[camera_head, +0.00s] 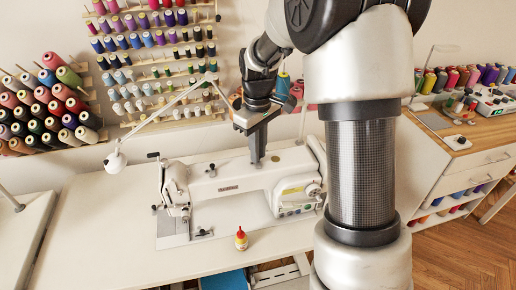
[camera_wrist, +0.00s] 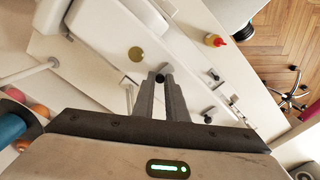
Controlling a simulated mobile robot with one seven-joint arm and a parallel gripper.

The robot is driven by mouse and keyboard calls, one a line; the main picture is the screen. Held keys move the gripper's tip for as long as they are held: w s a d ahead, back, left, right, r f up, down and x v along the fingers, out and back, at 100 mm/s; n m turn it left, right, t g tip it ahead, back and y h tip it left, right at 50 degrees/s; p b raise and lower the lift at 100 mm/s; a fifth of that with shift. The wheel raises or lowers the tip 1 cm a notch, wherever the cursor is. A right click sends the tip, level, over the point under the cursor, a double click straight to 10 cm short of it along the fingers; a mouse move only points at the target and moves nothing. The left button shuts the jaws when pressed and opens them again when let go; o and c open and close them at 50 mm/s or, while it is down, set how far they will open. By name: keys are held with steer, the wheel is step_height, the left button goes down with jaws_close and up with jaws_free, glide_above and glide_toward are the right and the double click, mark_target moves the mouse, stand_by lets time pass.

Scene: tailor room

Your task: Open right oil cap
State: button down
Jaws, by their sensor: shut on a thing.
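The white sewing machine (camera_head: 232,184) stands on the white table, and its body also fills much of the upper wrist view (camera_wrist: 105,45). My gripper (camera_head: 257,164) points down at the top of the machine, right of its middle. In the wrist view its fingertips (camera_wrist: 161,77) are closed together on a small dark round piece, which looks like the right oil cap (camera_wrist: 160,78). A flat gold-coloured disc (camera_wrist: 136,54) shows on the white surface beside the fingertips. Whether the cap is clear of the machine cannot be told. Another small dark knob (camera_head: 211,170) sits farther left on the machine.
A small yellow bottle with a red tip (camera_head: 241,239) stands on the table in front of the machine. A white lamp (camera_head: 116,160) is at the left. Thread racks (camera_head: 150,50) hang behind. A wooden-topped cabinet (camera_head: 455,135) stands at the right.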

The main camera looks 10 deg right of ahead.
stand_by(0.3)
steer(key=c, duration=1.8)
jaws_free()
steer(key=shift+r, duration=0.15)
step_height(320, 180, up, 17)
steer(key=p, duration=0.2)
steer(key=shift+r, duration=0.15)
